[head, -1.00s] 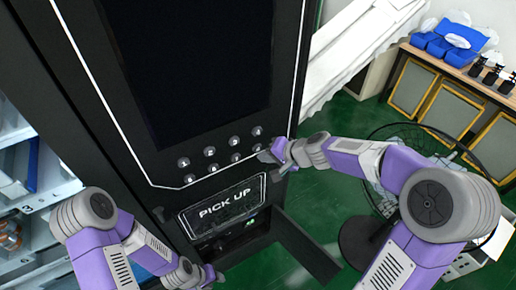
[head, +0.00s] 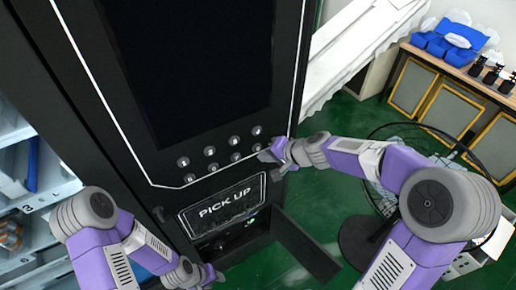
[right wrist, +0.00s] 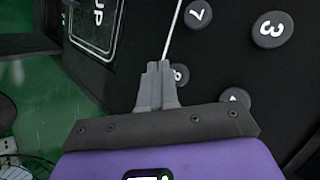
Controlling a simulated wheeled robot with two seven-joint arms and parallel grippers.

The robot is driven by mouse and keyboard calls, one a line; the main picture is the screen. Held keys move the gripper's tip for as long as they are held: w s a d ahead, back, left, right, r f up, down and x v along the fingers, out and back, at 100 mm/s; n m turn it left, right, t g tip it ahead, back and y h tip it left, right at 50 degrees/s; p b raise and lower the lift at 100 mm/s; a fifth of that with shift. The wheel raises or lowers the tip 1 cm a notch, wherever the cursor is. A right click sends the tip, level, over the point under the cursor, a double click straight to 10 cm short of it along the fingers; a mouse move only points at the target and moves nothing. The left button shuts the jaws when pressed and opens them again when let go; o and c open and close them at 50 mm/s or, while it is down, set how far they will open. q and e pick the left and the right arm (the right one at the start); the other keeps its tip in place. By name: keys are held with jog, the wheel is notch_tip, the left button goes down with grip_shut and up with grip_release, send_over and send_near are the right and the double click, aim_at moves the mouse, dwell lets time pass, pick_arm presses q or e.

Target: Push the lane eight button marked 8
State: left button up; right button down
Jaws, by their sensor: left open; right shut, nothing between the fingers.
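The round button 8 (right wrist: 181,74) shows in the right wrist view, partly covered by my right gripper's fingers. In the head view it is the right end of the lower button row (head: 257,148). My right gripper (right wrist: 158,68) is shut and empty, its tips beside button 8 on the side toward the panel edge. I cannot tell whether they touch it. In the head view, my right gripper (head: 268,156) is at the lower right of the panel. My left gripper (head: 214,274) is open and low, below the PICK UP sign.
Buttons 7 (right wrist: 198,14), 3 (right wrist: 269,29) and 4 (right wrist: 235,96) lie near button 8. The PICK UP flap (head: 222,206) is below the buttons.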

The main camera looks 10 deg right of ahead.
dwell(0.8)
jog(key=shift+w+a, duration=0.15)
jog(key=shift+w, duration=0.25)
jog(key=shift+w+a, duration=0.1)
jog(key=shift+w, duration=0.25)
dwell(0.6)
dwell(0.3)
jog(key=shift+s+d+b, duration=0.25)
jog(key=shift+s+b, duration=0.15)
jog(key=shift+s, duration=0.35)
jog(key=shift+s, duration=0.1)
jog(key=s, duration=0.1)
jog(key=s+d+b, duration=0.1)
jog(key=s, duration=0.1)
jog(key=s+b, duration=0.1)
jog(key=shift+s+d, duration=0.25)
jog(key=shift+d, duration=0.15)
